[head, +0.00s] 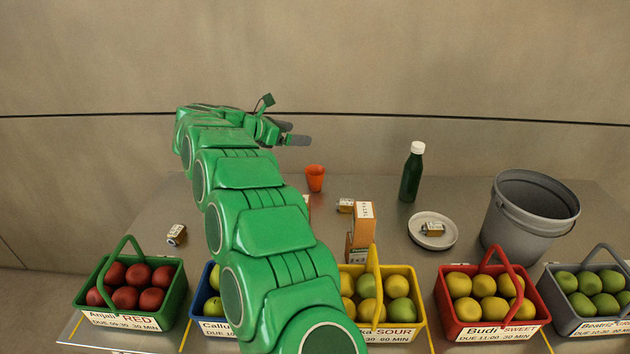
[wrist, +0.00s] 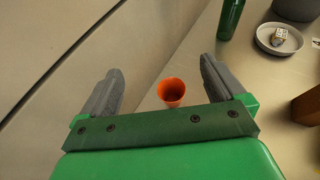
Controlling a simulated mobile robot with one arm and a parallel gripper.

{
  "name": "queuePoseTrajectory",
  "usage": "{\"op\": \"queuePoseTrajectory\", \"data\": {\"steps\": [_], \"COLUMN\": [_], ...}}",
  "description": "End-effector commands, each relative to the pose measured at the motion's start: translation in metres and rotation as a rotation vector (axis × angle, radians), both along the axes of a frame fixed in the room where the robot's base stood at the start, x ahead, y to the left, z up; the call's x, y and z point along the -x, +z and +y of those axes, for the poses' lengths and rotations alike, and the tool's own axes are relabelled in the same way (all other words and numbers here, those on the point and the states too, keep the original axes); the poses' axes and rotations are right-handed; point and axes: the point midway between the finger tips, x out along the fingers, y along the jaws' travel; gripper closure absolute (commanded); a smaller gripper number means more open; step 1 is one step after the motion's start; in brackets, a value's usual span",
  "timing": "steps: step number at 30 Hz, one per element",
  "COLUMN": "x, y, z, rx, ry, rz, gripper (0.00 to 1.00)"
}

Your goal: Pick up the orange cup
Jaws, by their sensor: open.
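The orange cup (head: 315,178) stands upright on the metal counter towards the back, near the middle. It looks empty in the wrist view (wrist: 171,92), where it shows between the two fingers, nearer the right one. My gripper (head: 298,134) is above and slightly left of the cup in the head view. Its grey fingers (wrist: 160,82) are wide apart with nothing between them. The cup is apart from the fingers, lower down. How far below cannot be told exactly.
A dark green bottle (head: 412,172) stands right of the cup. A plate (head: 416,240) holding a small box and a grey bucket (head: 530,215) are farther right. Small cartons (head: 363,222) stand in the middle. Fruit baskets, including a red one (head: 490,307), line the front edge. The wall is close behind.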

Motion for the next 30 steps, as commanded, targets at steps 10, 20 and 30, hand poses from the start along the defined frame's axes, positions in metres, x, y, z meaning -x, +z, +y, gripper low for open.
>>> {"op": "queuePoseTrajectory", "data": {"steps": [10,20,30], "x": [0.000,-0.002,-0.015], "y": [-0.097,-0.137,-0.146], "z": [-0.001,-0.002,-0.022], "rx": [0.004,0.001,0.001], "ry": [0.000,0.000,0.000], "rz": [0.002,0.000,-0.001], "gripper": [0.04,0.04,0.04]}}
